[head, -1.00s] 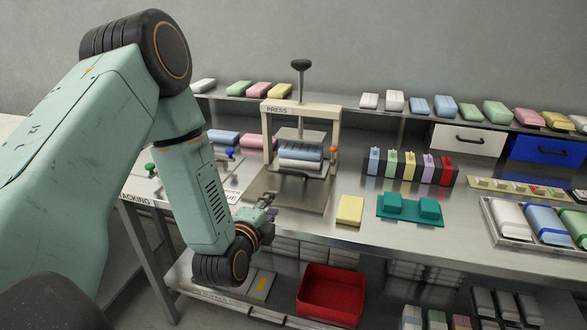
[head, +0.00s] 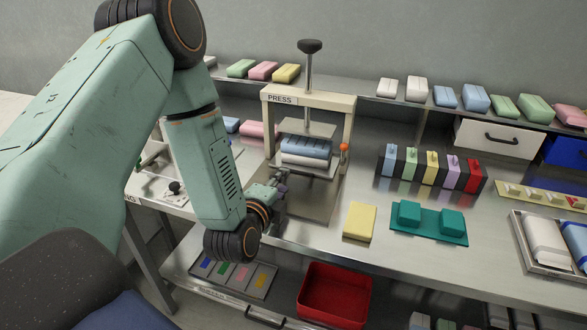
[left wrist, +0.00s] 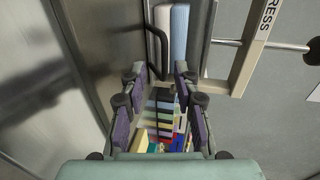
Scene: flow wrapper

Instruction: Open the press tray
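The press (head: 352,115) stands on the steel bench with a black-knobbed lever on top. Its tray (head: 318,170) sits inside the frame and bears a blue block (head: 305,146) on a white one. In the left wrist view, a dark bar handle (left wrist: 163,50) runs beside the white and blue blocks, just beyond the fingertips. My left gripper (head: 282,184) is at the front left of the press, low over the bench. Its fingers (left wrist: 160,72) are apart, with nothing visibly held. Whether they touch the handle cannot be told. My right gripper is not in view.
A yellow block (head: 359,222) and a teal fixture (head: 429,222) lie right of the press. Coloured upright blocks (head: 431,167) stand behind them. A red bin (head: 334,294) is below the bench edge. The steel plate before the press (head: 310,205) is bare.

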